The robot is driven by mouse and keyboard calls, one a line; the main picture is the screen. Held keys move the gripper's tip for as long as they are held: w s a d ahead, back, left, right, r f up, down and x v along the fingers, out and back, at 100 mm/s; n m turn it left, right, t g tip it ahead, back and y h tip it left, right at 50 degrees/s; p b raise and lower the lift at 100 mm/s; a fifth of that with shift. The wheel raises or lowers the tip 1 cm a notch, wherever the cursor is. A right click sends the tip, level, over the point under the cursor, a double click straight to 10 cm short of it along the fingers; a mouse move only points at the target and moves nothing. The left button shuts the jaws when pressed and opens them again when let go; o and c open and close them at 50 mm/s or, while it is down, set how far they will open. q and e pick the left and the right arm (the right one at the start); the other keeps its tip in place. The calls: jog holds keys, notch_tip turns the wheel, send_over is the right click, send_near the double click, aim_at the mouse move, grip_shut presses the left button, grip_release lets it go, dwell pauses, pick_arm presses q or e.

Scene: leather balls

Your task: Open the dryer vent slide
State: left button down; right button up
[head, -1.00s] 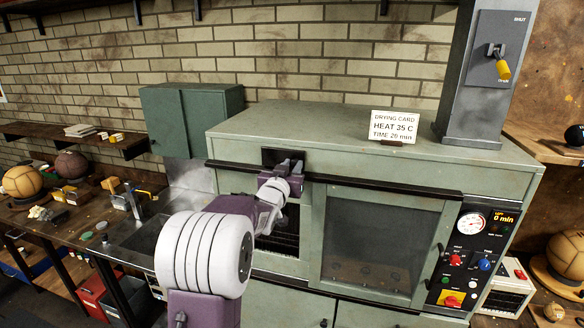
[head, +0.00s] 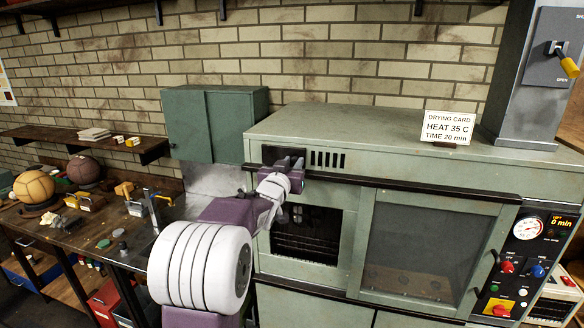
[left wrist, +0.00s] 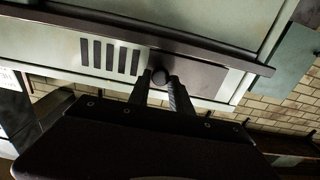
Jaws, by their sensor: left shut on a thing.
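The dryer vent slide is a dark plate (head: 283,155) at the upper left of the green dryer's front, partly behind my left gripper. Vertical vent slots (head: 327,159) show uncovered to its right. In the left wrist view the slide (left wrist: 205,76) lies beside the bare slots (left wrist: 110,56). My left gripper (head: 294,176) is at the slide. In the left wrist view its fingers (left wrist: 161,82) are shut on the round dark knob (left wrist: 160,75) of the slide. My right gripper is out of view.
A dark rail (head: 400,188) runs below the slide. The dryer door (head: 405,250) and control panel (head: 528,250) are to the right. A card (head: 448,128) stands on top. A yellow-handled lever (head: 568,64) is on the column. A workbench with balls (head: 34,187) is at left.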

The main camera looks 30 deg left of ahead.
pick_arm(q)
jog(key=shift+r, duration=0.1)
jog(key=shift+a, duration=0.15)
jog(key=c, duration=1.2)
grip_release()
jog(key=shift+a, duration=0.2)
jog(key=shift+s+f, duration=0.2)
jog(key=shift+s, duration=0.05)
jog(key=b+v, duration=0.3)
jog(key=v, duration=0.5)
jog(key=shift+s, duration=0.3)
